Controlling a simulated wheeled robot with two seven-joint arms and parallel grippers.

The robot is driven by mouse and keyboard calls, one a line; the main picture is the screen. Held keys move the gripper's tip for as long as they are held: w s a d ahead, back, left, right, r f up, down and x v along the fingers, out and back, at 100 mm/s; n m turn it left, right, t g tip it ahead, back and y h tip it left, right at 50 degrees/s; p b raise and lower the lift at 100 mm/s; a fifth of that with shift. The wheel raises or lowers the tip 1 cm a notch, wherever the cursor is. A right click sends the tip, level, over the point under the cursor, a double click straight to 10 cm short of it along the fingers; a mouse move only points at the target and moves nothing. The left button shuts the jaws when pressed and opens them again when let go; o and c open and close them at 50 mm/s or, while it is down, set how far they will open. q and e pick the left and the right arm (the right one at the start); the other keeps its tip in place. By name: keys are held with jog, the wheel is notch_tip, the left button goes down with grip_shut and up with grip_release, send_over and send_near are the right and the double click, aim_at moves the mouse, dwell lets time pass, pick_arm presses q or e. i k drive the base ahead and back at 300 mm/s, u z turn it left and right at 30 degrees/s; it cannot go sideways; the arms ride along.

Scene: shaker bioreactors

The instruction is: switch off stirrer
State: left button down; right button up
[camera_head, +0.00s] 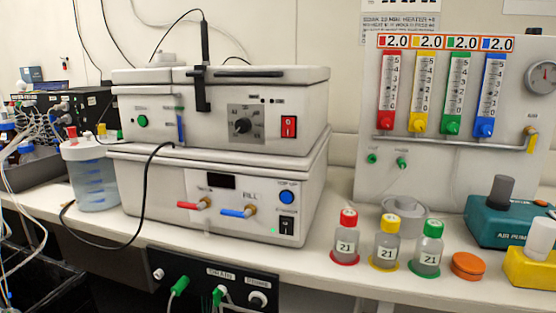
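Two stacked white box units stand on the bench. The upper unit (220,107) has a dial knob (242,126), a red rocker switch (288,127) and a green button (142,121) on its front. The lower unit (225,185) has a dark display (221,181), red and blue valve levers, a blue button (287,197) and a black rocker switch (286,224) with a small green light beside it. No label that I can read marks either unit as the stirrer. The rocker positions are too small to tell. Neither of my grippers is in view.
A black cable hangs across the lower unit's left front. A clear jar (91,175) stands at left. Several small bottles, an orange lid (468,266) and a teal air pump (505,217) stand at right. A black socket panel (213,284) with green plugs is below the bench edge.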

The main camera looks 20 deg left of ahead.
aim_at(286, 224)
jog(key=z, duration=0.25)
jog(key=k, duration=0.95)
jog(key=u, duration=0.9)
jog(key=i, duration=0.5)
